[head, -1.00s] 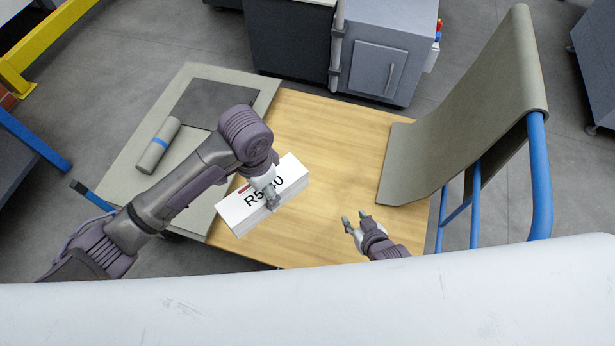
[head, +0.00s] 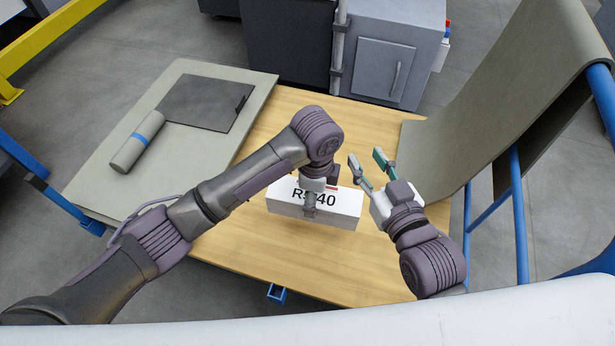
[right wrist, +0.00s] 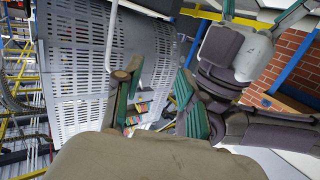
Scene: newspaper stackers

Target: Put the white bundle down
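The white bundle (head: 343,212), a box-shaped stack with black lettering on top, is over the wooden tabletop (head: 270,243). My left gripper (head: 312,200) is shut on it from above and covers part of the lettering. A shadow lies under the bundle; it looks slightly above the wood, but I cannot tell the gap. My right gripper (head: 366,163) is open and empty just right of the bundle, fingers pointing away from me. Its spread fingers also show in the right wrist view (right wrist: 158,100), with parts of my other arm at upper right.
A grey curved sheet (head: 500,110) on blue supports rises at the right. Grey cabinets (head: 385,60) stand behind. Wood around the bundle is clear.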

